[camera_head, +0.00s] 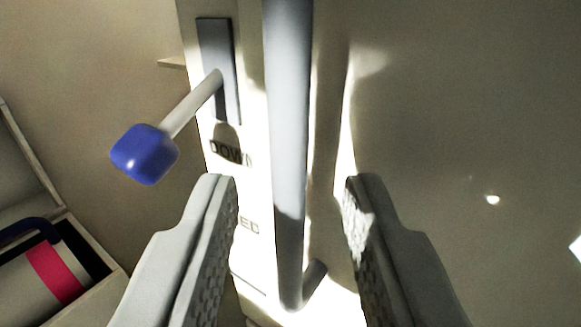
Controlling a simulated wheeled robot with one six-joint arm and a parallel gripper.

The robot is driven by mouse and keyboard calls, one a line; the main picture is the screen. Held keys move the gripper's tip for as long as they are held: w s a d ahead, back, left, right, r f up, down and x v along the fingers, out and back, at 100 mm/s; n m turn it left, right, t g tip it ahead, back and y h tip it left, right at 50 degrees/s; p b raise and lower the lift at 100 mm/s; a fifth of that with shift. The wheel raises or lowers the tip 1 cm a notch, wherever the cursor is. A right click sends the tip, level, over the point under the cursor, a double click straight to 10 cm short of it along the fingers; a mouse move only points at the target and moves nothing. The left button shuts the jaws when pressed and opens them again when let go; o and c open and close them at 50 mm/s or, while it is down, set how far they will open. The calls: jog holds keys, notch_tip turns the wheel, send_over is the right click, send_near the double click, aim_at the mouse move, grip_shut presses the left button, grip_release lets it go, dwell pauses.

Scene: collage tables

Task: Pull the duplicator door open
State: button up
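The duplicator door (465,120) is a beige panel filling the right side of the view. A long grey bar handle (288,130) runs down the middle, its lower end bending back toward the panel. My gripper (290,180) is open. One finger is on each side of the handle, with clear gaps between the bar and both fingers. Whether the fingertips reach as deep as the bar is hard to tell. The door's far edges are outside the view.
A lever with a blue knob (145,154) sticks out left of the handle from a dark slot plate (218,70). Partly hidden lettering, including "DOWN", is below it. An open compartment with a pink-banded item (55,273) is at the lower left.

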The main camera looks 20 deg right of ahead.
jog(key=shift+w, duration=0.15)
jog(key=shift+c, duration=0.2)
grip_shut()
